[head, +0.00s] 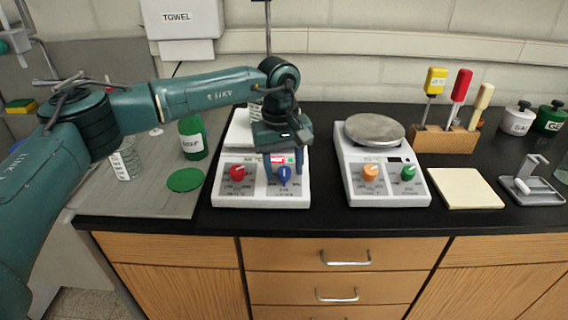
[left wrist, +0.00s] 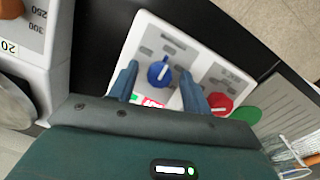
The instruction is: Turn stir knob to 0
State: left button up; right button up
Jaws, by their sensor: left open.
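The left white hotplate device (head: 222,192) carries a red knob (head: 238,172) and a blue knob (head: 284,175) on its front panel. The blue knob also shows in the left wrist view (left wrist: 159,73), with a light pointer mark; the panel print is too small to read. My left gripper (head: 284,166) is open, above the blue knob. In the left wrist view its two fingers (left wrist: 160,84) stand on either side of the blue knob, apart from it as far as I can see. The gripper hides part of the device's top. My right gripper is out of view.
A second hotplate (head: 390,185) with orange and green knobs stands to the right. A wooden holder (head: 445,140) with screwdriver-like tools and a cream pad (head: 460,188) are further right.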

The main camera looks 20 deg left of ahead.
pick_arm(q)
jog(key=c, duration=1)
